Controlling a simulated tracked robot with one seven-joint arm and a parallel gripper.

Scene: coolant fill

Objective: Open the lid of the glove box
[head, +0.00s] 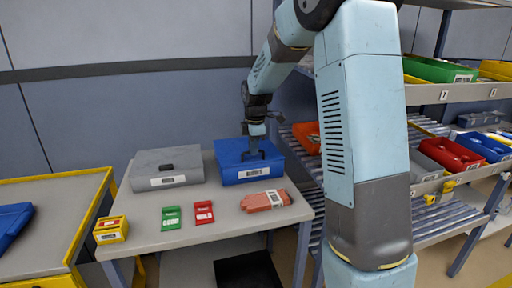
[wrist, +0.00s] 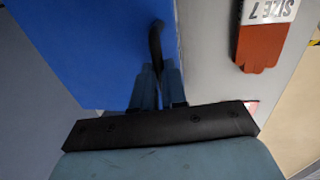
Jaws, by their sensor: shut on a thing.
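The blue box (head: 232,173) stands at the back right of the grey table, with a white label on its front that is too small to read surely. Its lid (wrist: 85,45) looks flat and closed, and fills the left of the wrist view. My gripper (head: 254,154) is over the lid, pointing down. In the wrist view my gripper (wrist: 158,80) is shut on the dark lid handle (wrist: 156,40); the fingers hide part of it. A grey box (head: 150,167) with a small dark handle on top and a white label stands just left of the blue box.
An orange glove pack (head: 258,202), a red packet (head: 204,212), a green packet (head: 171,217) and a yellow box (head: 110,231) lie along the front of the table (head: 225,226). The wall is behind. Shelves with coloured bins (head: 448,153) stand at the right.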

